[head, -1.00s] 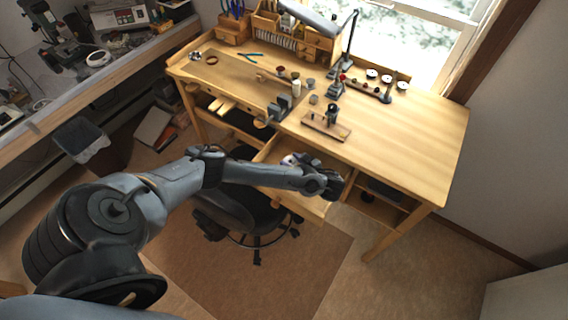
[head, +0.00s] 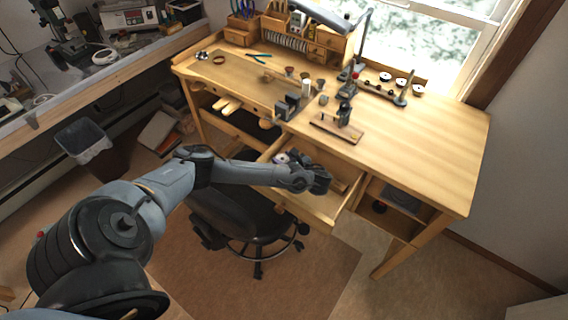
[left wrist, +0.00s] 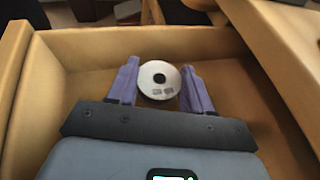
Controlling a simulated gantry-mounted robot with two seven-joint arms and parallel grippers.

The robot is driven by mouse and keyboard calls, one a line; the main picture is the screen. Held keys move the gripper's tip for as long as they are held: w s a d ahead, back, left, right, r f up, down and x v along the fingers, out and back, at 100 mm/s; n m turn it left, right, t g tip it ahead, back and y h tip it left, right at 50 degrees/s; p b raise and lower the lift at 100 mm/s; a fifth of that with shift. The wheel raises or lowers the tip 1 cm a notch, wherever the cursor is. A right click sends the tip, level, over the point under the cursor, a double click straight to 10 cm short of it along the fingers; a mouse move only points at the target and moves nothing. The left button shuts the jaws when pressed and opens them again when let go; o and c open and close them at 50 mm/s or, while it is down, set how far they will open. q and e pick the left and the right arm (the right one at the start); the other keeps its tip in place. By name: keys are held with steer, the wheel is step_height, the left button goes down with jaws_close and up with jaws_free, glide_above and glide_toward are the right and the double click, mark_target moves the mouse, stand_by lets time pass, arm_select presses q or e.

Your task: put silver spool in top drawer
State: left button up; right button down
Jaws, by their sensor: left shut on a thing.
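The silver spool (left wrist: 158,80), a pale disc with a dark centre hole, sits between the two purple fingers of my left gripper (left wrist: 158,88) in the left wrist view. The gripper is shut on it. Drawer walls surround the spool and fingers in that view; whether the spool touches the floor I cannot tell. In the head view the spool (head: 281,158) shows small and pale near the drawer's left side, beside my left gripper (head: 284,158). The top drawer (head: 312,204) is pulled out from the wooden bench. My right gripper is not in view.
The bench top (head: 420,150) carries a small vise-like tool on a board (head: 336,130) and several spools on a rack (head: 402,82) at the back. A black chair (head: 235,205) stands under my left arm. An open shelf (head: 395,215) lies right of the drawer.

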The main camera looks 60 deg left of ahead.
arm_select(q)
steer(key=shift+f, duration=1)
steer(key=o, duration=1)
steer(key=shift+f, duration=0.1)
steer(key=shift+o, duration=0.2)
steer(key=v, duration=0.6)
steer(key=shift+w+r+p, duration=0.1)
steer(key=shift+r+p, duration=0.2)
steer(key=shift+p, duration=0.1)
steer(key=p+v, duration=0.3)
steer(key=shift+d+r, duration=0.25)
steer(key=shift+d, duration=0.05)
steer(key=shift+f+p+v, duration=0.2)
steer(key=shift+p+v, duration=0.8)
steer(key=shift+p, duration=0.15)
steer(key=shift+d, duration=0.2)
